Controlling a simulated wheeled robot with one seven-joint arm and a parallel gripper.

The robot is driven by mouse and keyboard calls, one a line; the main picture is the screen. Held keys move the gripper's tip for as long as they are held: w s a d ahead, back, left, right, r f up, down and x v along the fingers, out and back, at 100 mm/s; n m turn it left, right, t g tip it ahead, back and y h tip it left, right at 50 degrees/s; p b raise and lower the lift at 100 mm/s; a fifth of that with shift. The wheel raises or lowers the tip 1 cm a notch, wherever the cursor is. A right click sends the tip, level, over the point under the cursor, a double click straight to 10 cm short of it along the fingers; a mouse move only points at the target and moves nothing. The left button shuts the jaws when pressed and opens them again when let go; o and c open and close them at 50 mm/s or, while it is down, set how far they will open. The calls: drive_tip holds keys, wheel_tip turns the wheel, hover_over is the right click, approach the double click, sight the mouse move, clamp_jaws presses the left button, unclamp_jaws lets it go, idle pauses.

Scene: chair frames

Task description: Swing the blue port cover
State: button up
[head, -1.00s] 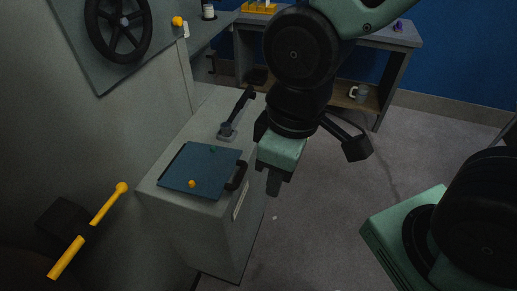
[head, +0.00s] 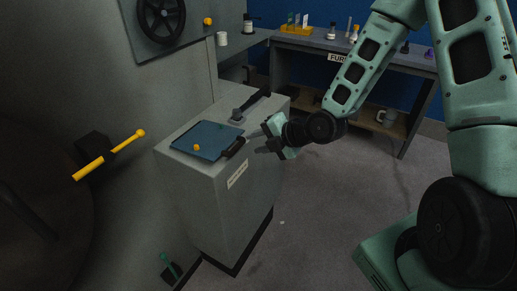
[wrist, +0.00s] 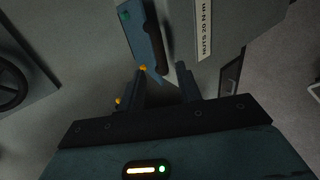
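The blue port cover (head: 207,140) lies flat on top of the grey cabinet. It has a black handle (head: 236,147) along its right edge and a small orange knob (head: 196,147). My gripper (head: 254,143) is at the right of the cover, pointing left towards the handle, with its fingers apart and nothing held. In the wrist view the cover (wrist: 139,30) and its handle (wrist: 158,50) show just beyond the gap between the two fingers (wrist: 162,78). I cannot tell whether the fingertips touch the handle.
A dark lever (head: 251,104) stands on the cabinet (head: 230,205) behind the cover. A yellow bar handle (head: 110,156) and a black handwheel (head: 162,18) are on the left wall. A bench (head: 390,61) with bottles stands behind. Floor to the right of the cabinet is open.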

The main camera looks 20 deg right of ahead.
sight(239, 147)
drive_tip(key=b+x, duration=0.2)
drive_tip(key=x, duration=0.5)
drive_tip(key=shift+w+a+f, duration=0.1)
drive_tip(key=shift+f, duration=0.1)
drive_tip(key=shift+w+a, duration=0.1)
drive_tip(key=shift+w, duration=0.05)
drive_tip(key=shift+c, duration=0.9)
clamp_jaws()
drive_tip(key=shift+f, duration=0.1)
drive_tip(key=shift+f+b, duration=0.9)
drive_tip(key=shift+b, duration=0.25)
drive_tip(key=shift+o, duration=1.7)
unclamp_jaws()
drive_tip(key=shift+r, duration=0.1)
